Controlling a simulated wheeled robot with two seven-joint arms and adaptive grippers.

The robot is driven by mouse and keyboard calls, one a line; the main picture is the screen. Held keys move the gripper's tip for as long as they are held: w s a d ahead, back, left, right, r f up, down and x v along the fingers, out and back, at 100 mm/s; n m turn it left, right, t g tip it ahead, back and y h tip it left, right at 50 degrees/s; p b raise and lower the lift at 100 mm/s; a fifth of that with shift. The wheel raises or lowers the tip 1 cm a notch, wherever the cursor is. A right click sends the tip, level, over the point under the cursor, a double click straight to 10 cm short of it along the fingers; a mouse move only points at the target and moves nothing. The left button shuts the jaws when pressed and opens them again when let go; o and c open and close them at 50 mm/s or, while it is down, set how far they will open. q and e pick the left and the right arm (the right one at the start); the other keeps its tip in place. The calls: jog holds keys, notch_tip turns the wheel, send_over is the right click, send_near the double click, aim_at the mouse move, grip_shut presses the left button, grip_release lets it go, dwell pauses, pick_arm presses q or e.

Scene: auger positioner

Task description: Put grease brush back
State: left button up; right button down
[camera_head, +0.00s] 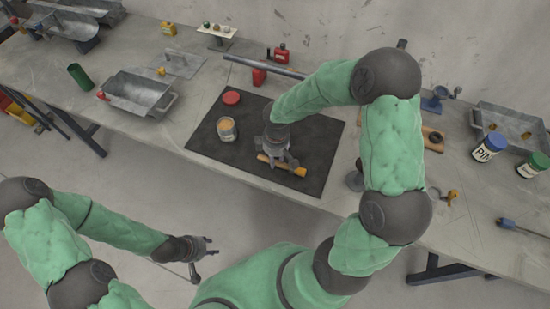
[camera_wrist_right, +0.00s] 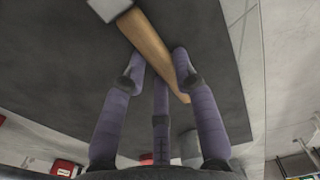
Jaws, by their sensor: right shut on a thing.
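The grease brush, with a wooden handle (camera_head: 297,170), lies across the fingers of my right gripper (camera_head: 278,160) low over the dark mat (camera_head: 325,135). In the right wrist view, the handle (camera_wrist_right: 148,42) runs diagonally between the purple fingers of my right gripper (camera_wrist_right: 162,75), which is shut on it. A pale grey end of the brush (camera_wrist_right: 110,8) shows at the top edge. Whether the brush touches the mat is unclear. An open tin with orange contents (camera_head: 227,130) stands on the mat left of the gripper. My left gripper (camera_head: 207,252) is open and empty, off the table's front edge.
A red lid (camera_head: 231,98) lies behind the tin. Red containers (camera_head: 260,76) and a long grey bar (camera_head: 264,67) are behind the mat. A metal tray (camera_head: 138,92) stands left. Blue-lidded (camera_head: 488,147) and green-lidded (camera_head: 533,165) jars stand right.

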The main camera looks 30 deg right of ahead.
aim_at(276, 160)
jog(key=c, duration=1)
grip_release()
jog(key=shift+o, duration=0.2)
jog(key=shift+r, duration=0.3)
notch_tip(276, 160, up, 12)
jog(key=p, duration=0.3)
jog(key=shift+f, duration=0.2)
jog(key=shift+d, duration=0.1)
